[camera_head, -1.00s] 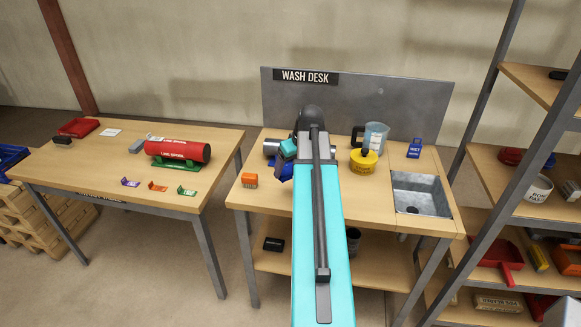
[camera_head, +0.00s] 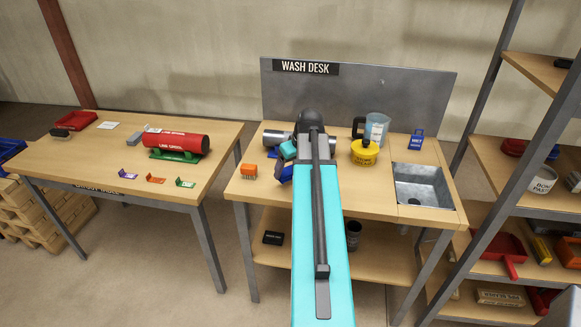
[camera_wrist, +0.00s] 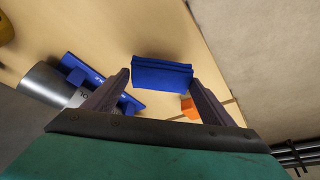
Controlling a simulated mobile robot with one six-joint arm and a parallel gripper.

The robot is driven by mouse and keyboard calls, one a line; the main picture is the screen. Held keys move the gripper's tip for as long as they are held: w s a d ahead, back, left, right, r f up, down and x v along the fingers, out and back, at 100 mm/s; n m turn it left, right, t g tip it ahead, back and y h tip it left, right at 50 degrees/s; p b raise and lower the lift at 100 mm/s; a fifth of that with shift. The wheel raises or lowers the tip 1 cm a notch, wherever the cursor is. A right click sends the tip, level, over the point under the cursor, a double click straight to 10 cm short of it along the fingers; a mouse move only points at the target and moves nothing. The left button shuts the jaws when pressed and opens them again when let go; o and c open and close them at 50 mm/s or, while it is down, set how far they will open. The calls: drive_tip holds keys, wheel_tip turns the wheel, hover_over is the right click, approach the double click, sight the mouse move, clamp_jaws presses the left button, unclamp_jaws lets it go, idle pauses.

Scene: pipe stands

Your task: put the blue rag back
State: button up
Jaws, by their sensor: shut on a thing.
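The blue rag (camera_wrist: 162,70) is a folded blue block between my fingertips in the wrist view. My gripper (camera_wrist: 160,79) is shut on it. Bare desk top shows beyond the rag; whether the rag touches it I cannot tell. A steel pipe (camera_wrist: 45,86) and a blue stand (camera_wrist: 118,97) with white lettering are left of the rag in the wrist view. In the head view my arm hides most of my gripper, at the left half of the wash desk (camera_head: 385,204). A blue patch (camera_head: 286,174) shows there, rag or stand, I cannot tell which.
An orange brush-like thing (camera_head: 249,171) is close left of my gripper. A yellow pot (camera_head: 364,153), a clear jug (camera_head: 376,129) and a blue sign stand (camera_head: 416,140) are right. The sink (camera_head: 421,187) is at the right end. A shelf rack (camera_head: 480,100) stands beyond.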

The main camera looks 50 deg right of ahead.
sight(291, 177)
drive_tip(key=shift+f+b, duration=1.1)
drive_tip(key=shift+f, duration=1.3)
drive_tip(key=shift+f, duration=0.2)
drive_tip(key=o, duration=1)
drive_tip(key=o, duration=0.5)
drive_tip(key=shift+c, duration=0.2)
drive_tip(key=shift+r, duration=0.2)
